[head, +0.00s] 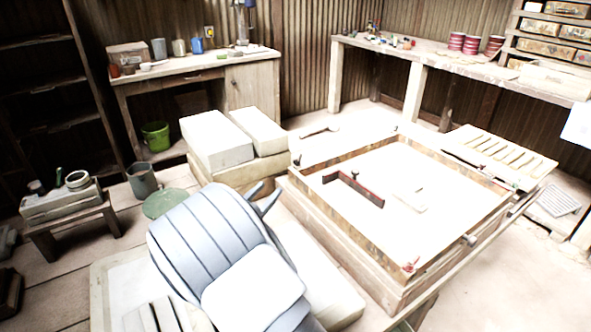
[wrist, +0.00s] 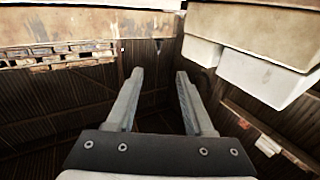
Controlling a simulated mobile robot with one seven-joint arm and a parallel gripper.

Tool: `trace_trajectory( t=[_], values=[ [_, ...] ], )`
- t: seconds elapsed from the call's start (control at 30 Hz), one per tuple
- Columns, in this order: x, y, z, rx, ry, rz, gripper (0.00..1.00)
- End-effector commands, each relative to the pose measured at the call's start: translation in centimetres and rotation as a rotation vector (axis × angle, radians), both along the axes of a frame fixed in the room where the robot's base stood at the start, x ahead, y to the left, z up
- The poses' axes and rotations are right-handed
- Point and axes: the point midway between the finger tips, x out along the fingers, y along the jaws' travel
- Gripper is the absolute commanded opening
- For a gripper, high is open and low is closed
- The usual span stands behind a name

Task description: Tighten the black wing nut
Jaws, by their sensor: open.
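A wooden press frame (head: 323,202) with a pale bed stands on the bench at centre right in the head view. Small fittings sit along its rim: a grey one (head: 469,240) on the right side and a red one (head: 409,267) at the near corner. I cannot make out which fitting, if any, is the black wing nut. My gripper (head: 265,194) is left of the frame, mostly hidden behind my pale arm. In the wrist view my gripper (wrist: 157,75) has its two fingers apart with nothing between them.
Pale blocks (head: 216,145) are stacked left of the frame; blocks also show at upper right in the wrist view (wrist: 262,78). A dark red-ended bracket (head: 352,187) lies on the bed. A slatted rack (head: 500,154) stands at the far right.

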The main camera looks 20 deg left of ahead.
Motion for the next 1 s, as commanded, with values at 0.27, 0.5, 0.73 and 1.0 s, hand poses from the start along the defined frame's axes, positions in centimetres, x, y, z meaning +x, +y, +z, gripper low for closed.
trace_trajectory(
  t=[0.27,0.5,0.73,1.0],
  values=[
    [1.7,-0.1,-0.2,0.002,0.016,-0.044,0.53],
    [6.5,-1.4,-0.3,0.002,0.014,-0.042,0.53],
    [11.4,-2.6,-0.3,0.002,0.014,-0.042,0.53],
    [15.6,-3.6,-0.2,0.002,0.015,-0.039,0.53]
  ],
)
